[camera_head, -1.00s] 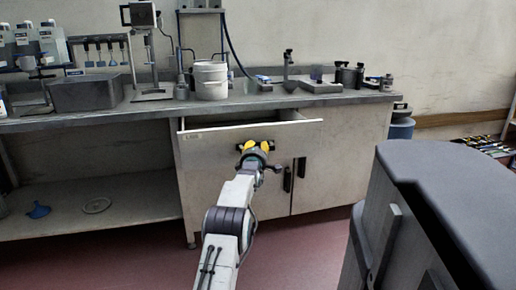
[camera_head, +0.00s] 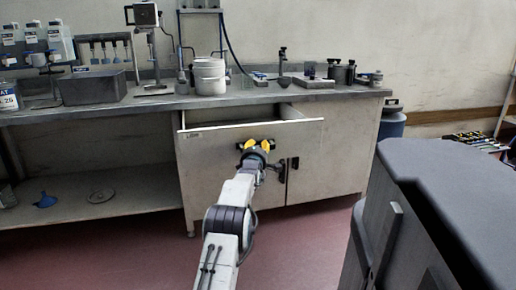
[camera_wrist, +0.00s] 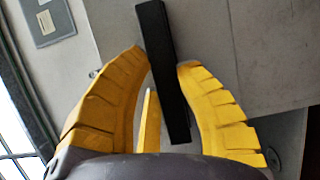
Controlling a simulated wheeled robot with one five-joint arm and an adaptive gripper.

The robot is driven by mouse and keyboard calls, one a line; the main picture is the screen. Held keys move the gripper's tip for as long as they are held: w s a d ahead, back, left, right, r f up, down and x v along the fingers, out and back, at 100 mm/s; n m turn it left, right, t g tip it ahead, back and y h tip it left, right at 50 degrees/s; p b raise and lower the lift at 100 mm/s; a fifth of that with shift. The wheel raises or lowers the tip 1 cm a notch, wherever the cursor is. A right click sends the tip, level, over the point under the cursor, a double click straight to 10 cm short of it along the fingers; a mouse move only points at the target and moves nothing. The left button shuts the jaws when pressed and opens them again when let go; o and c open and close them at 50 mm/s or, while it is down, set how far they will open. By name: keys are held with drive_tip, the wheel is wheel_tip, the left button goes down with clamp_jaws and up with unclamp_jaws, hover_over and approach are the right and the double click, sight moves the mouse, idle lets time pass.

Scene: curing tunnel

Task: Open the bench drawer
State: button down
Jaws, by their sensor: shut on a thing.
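The bench drawer (camera_head: 215,134) sits at the top of the pale cabinet under the worktop. It is part-way open: its front stands out from the cabinet and a strip of the inside shows behind its top edge. My gripper (camera_head: 257,146) is at the drawer front, with its yellow fingers shut on the dark drawer handle (camera_head: 242,146). The middle of the handle is partly hidden by the fingers in the head view.
Red floor is clear before the cabinet.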

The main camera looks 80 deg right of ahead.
drive_tip(key=c, duration=1.2)
unclamp_jaws()
drive_tip(key=shift+s, duration=0.25)
drive_tip(key=o, duration=0.4)
drive_tip(key=shift+w, duration=0.15)
drive_tip(key=shift+c, duration=0.2)
drive_tip(key=shift+a, duration=0.15)
drive_tip(key=a, duration=1.1)
drive_tip(key=shift+a, duration=0.3)
